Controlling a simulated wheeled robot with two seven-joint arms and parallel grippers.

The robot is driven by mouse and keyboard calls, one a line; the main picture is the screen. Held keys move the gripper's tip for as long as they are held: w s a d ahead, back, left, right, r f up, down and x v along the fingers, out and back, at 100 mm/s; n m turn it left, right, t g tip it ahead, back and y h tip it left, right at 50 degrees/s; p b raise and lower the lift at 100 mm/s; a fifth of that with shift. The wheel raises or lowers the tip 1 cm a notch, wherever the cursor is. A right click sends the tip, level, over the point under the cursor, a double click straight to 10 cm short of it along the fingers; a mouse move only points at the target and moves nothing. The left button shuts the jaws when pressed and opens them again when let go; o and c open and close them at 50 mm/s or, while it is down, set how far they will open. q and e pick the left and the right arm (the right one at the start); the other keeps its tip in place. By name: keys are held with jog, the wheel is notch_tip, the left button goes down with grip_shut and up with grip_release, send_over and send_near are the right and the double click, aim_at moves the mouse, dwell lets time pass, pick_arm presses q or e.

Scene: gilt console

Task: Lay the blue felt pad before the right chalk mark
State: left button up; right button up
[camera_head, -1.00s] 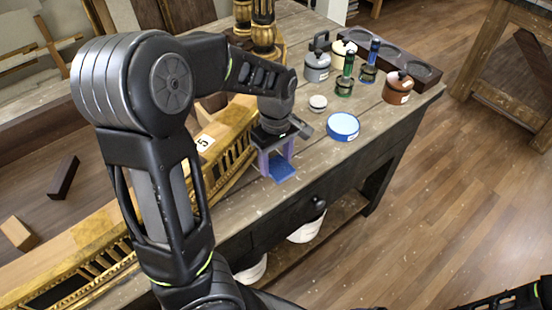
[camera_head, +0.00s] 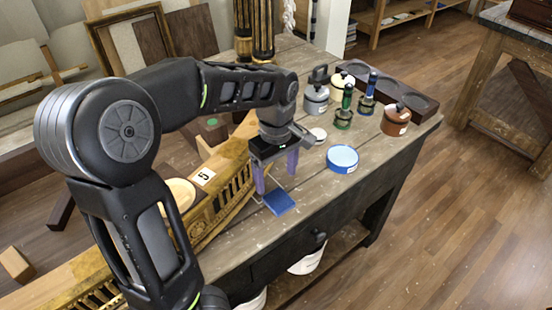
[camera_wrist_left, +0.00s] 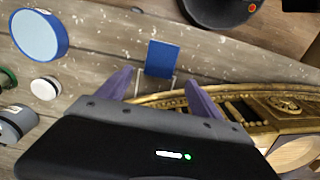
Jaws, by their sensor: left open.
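The blue felt pad (camera_head: 279,202) lies flat on the bench top near its front edge, and shows clear of the fingers in the left wrist view (camera_wrist_left: 162,58). Thin white chalk lines (camera_wrist_left: 173,86) lie beside the pad's edge on the gripper's side; which mark this is I cannot tell. My left gripper (camera_head: 277,182) is open and empty, its purple fingers apart just behind the pad and seemingly above the bench. In the left wrist view, its fingertips (camera_wrist_left: 159,76) stand either side of the chalk lines. My right gripper is out of view.
A gilt carved console piece (camera_head: 215,215) with a "5" tag lies left of the pad. A blue round tin (camera_head: 342,159), a white disc (camera_head: 318,135), a grey pot (camera_head: 316,98) and a brown pot (camera_head: 396,119) stand to the right. The front edge is close.

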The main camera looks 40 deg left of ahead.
pick_arm(q)
notch_tip(320, 180, up, 5)
jog(key=shift+r, duration=0.2)
dwell(0.6)
